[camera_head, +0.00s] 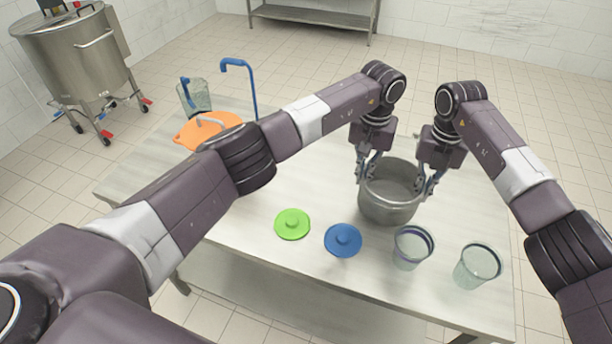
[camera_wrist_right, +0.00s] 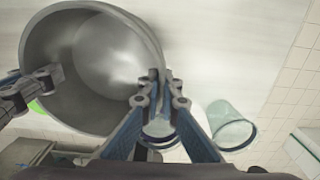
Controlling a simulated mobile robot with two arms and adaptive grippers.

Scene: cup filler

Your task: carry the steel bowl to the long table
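The steel bowl (camera_head: 388,208) is deep, grey and upright over the right part of a pale-topped table (camera_head: 300,180). I cannot tell whether its base touches the tabletop. My left gripper (camera_head: 364,173) is at the bowl's left rim and looks shut on it. My right gripper (camera_head: 429,186) is shut on the right rim. In the right wrist view, the right fingers (camera_wrist_right: 156,88) pinch the wall of the bowl (camera_wrist_right: 75,60), and the left gripper's fingers (camera_wrist_right: 38,88) are at the opposite rim. The bowl's visible inside looks empty. I cannot tell which table is the long one.
A green lid (camera_head: 292,224), a blue lid (camera_head: 343,240) and two clear cups (camera_head: 411,248) (camera_head: 477,266) are along the front edge. A metal table (camera_head: 310,16) stands behind, a wheeled vat (camera_head: 75,60) back left.

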